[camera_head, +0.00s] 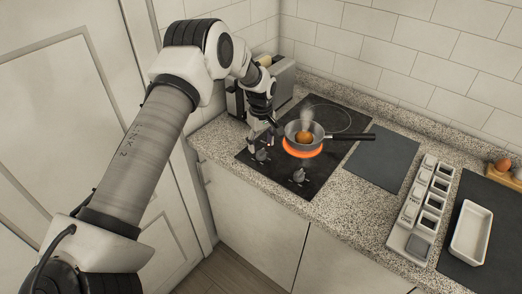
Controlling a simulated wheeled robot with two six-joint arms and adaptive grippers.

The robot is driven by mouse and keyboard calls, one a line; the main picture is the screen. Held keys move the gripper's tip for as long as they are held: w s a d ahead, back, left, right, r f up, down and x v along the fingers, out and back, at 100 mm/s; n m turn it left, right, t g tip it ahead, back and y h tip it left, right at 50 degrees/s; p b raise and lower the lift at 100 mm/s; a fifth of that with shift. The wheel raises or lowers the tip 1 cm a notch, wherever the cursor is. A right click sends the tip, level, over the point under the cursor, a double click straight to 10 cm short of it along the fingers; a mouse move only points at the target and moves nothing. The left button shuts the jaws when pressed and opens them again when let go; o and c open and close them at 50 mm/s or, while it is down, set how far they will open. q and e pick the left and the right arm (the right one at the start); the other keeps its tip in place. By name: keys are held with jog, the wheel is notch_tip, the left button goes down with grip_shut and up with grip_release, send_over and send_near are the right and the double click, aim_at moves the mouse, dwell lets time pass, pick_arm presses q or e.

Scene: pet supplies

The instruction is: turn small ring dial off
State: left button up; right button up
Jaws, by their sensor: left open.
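A black cooktop (322,160) is set in the speckled counter. A grey frying pan (291,131) with a dark handle sits on its front ring (303,149), which glows orange. A round brown food item (305,137) lies in the pan, with steam above it. Two dials stand along the cooktop's front-left edge: a left dial (262,155) and a right dial (299,176). I cannot read which ring each one serves. My left gripper (263,134) is open, pointing down just above the left dial, left of the pan. Contact with the dial cannot be told. My right gripper is out of view.
A toaster (284,76) stands behind my left gripper. A dark mat (381,158) lies right of the cooktop under the pan handle's end. Farther right are a white rack of small containers (408,240), a white tray (457,246) and eggs (503,165). The front counter is clear.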

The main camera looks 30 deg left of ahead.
aim_at(261, 150)
pick_arm(q)
notch_tip(261, 150, up, 8)
dwell(0.5)
